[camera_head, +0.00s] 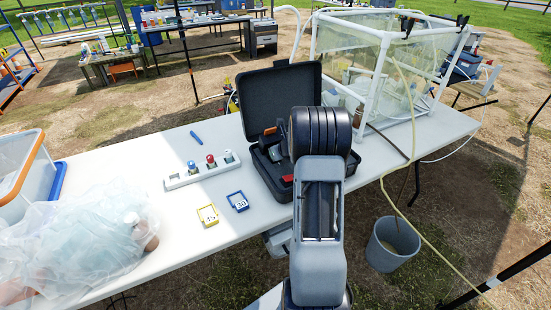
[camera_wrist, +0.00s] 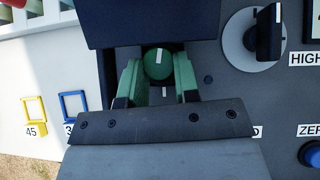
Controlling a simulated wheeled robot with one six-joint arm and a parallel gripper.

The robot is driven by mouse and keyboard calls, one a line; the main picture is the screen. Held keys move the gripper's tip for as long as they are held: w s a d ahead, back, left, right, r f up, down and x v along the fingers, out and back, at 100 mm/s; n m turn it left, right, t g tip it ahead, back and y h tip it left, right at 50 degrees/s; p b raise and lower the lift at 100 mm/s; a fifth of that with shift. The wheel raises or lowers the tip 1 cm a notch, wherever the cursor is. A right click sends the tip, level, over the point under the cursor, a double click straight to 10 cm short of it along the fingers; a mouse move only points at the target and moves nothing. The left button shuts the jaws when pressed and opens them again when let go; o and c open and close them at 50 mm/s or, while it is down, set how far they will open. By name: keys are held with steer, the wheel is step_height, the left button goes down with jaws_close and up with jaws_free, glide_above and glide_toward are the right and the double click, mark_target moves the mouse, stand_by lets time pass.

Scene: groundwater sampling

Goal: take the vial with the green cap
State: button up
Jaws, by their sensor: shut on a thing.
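The vial with the green cap (camera_wrist: 158,64) is seen from above in the wrist view. It sits at the dark meter with a knob and printed panel. My gripper (camera_wrist: 157,80) is over the meter, its two pale green fingers on either side of the vial, shut on it. How deep the vial sits in the meter is hidden by the cap and the fingers. In the head view my arm covers most of the meter in its open black case (camera_head: 254,108), and the vial is not clear there.
A white rack (camera_head: 180,182) holding several vials, with blue, red and pale caps showing, stands left of the case. Yellow (camera_head: 208,215) and blue (camera_head: 238,202) numbered frames lie before it. A plastic bag (camera_head: 75,245) lies left; a clear-walled enclosure (camera_head: 385,55) stands right.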

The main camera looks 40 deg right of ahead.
steer(key=shift+r, duration=0.15)
step_height(320, 180, up, 2)
steer(key=shift+r+p, duration=0.1)
steer(key=shift+p, duration=0.7)
steer(key=b, duration=0.3)
steer(key=shift+s+f+t+b, duration=0.2)
steer(key=shift+f+t+b, duration=0.1)
steer(key=shift+t, duration=0.1)
steer(key=s+t+b, duration=0.1)
steer(key=t+b, duration=0.1)
steer(key=b, duration=0.7)
steer(key=shift+s, duration=0.2)
steer(key=b, duration=0.2)
steer(key=shift+s+t+b, duration=0.2)
steer(key=shift+t+b, duration=0.1)
steer(key=shift+b, duration=0.1)
